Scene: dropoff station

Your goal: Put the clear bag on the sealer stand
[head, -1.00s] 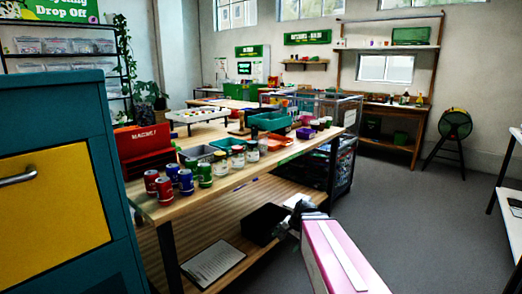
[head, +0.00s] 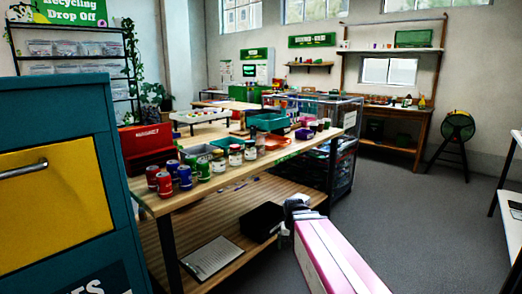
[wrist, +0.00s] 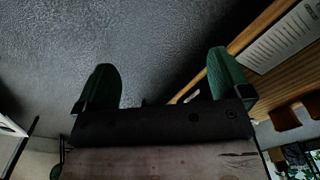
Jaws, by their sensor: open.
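My gripper (head: 297,208) is at the end of my pink-and-white arm in the head view, low beside the front table's right end. Several pale, see-through-looking packs (head: 40,48) lie on the wall rack at the far left. They are too small to tell whether one is the clear bag. I cannot make out a sealer stand in either view.
A wooden table (head: 232,183) holds cans, jars, trays and a red box (head: 146,142). Its lower shelf has a black bin (head: 262,222) and a paper sheet (head: 212,258). A teal cabinet (head: 65,130) blocks the left.

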